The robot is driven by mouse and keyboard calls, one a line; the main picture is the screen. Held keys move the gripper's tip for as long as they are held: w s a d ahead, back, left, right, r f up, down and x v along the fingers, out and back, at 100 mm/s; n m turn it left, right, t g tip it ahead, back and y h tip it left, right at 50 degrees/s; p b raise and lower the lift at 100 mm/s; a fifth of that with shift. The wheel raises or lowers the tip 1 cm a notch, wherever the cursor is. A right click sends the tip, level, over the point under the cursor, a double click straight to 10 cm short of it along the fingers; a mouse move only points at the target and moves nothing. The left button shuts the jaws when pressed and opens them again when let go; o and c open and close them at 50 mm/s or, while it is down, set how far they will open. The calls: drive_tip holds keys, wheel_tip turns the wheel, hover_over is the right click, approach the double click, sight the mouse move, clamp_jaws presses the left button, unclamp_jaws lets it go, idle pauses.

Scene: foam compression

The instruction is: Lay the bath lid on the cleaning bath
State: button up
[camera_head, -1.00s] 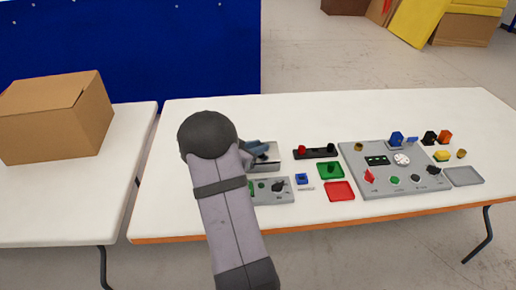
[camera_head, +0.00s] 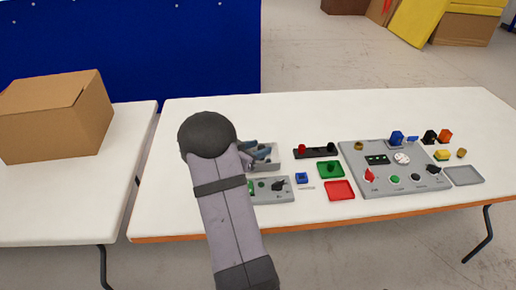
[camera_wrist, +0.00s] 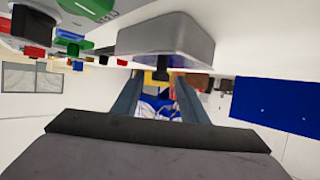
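The cleaning bath (camera_head: 275,152) is a small grey box at the back left of the work area, partly hidden by my arm in the head view. In the wrist view, which shows the scene upside down, a grey rounded body (camera_wrist: 165,38) carries a black knob (camera_wrist: 161,75), apparently the bath lid's. The lid seems to lie on the bath, but I cannot make out the seam between them. My gripper (camera_wrist: 159,80) is open, its two fingers apart with the knob between their tips and gaps at both sides. Its blue-grey fingers also show over the bath in the head view (camera_head: 257,150).
A grey panel (camera_head: 270,196) with knobs stands in front of the bath. To the right are a black strip (camera_head: 317,153), green tray (camera_head: 330,170), red tray (camera_head: 340,190) and large control panel (camera_head: 380,185).

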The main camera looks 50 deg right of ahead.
drive_tip(key=shift+r, duration=0.15)
drive_tip(key=shift+r, duration=0.3)
drive_tip(key=v, duration=1.2)
drive_tip(key=shift+f, duration=0.1)
drive_tip(key=shift+a, duration=0.1)
